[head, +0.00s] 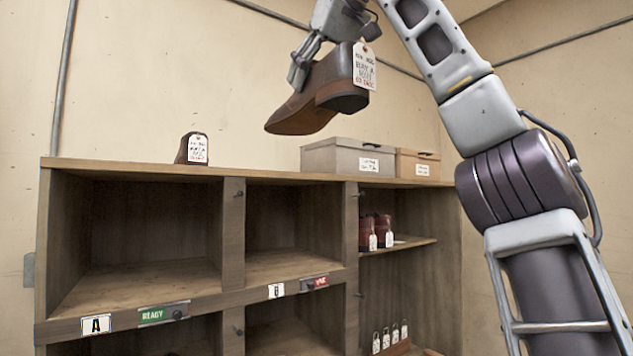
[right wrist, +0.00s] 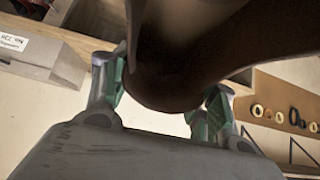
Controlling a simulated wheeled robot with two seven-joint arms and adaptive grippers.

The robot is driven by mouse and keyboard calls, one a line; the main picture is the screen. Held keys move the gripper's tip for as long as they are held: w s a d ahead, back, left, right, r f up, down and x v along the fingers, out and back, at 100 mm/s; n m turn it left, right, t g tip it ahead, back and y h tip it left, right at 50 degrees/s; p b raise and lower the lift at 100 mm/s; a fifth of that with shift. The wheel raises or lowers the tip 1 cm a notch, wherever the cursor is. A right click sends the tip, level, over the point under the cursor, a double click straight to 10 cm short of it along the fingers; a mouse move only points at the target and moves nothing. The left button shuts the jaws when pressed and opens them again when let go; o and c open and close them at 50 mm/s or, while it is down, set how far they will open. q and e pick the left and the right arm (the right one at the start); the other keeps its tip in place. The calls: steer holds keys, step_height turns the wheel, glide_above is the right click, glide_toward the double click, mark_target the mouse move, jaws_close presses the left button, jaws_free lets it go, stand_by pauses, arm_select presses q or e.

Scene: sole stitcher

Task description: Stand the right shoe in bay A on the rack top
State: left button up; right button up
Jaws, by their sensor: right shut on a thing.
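My right gripper (head: 303,66) is shut on a brown shoe (head: 318,92) and holds it in the air above the rack top (head: 255,177). The shoe is tilted, with its toe low to the left and its heel toward me; a white tag (head: 365,66) hangs at its heel. In the right wrist view the shoe (right wrist: 165,70) sits between the green-padded fingers (right wrist: 165,92). Another brown shoe (head: 182,149) with a white tag stands on the rack top at the left, above the open bay marked A (head: 96,324). My left gripper is out of view.
A grey box (head: 335,160) and a tan box (head: 417,156) stand on the rack top at the right. Small shoes (head: 367,231) stand on a right-hand shelf. The rack top between left shoe and grey box is clear.

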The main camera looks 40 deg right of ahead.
steer(key=shift+d+r, duration=0.2)
steer(key=shift+r, duration=0.45)
steer(key=shift+d+r, duration=0.2)
steer(key=shift+r, duration=0.45)
steer(key=shift+s+d+r, duration=0.15)
steer(key=shift+s+r, duration=0.2)
steer(key=shift+r, duration=0.15)
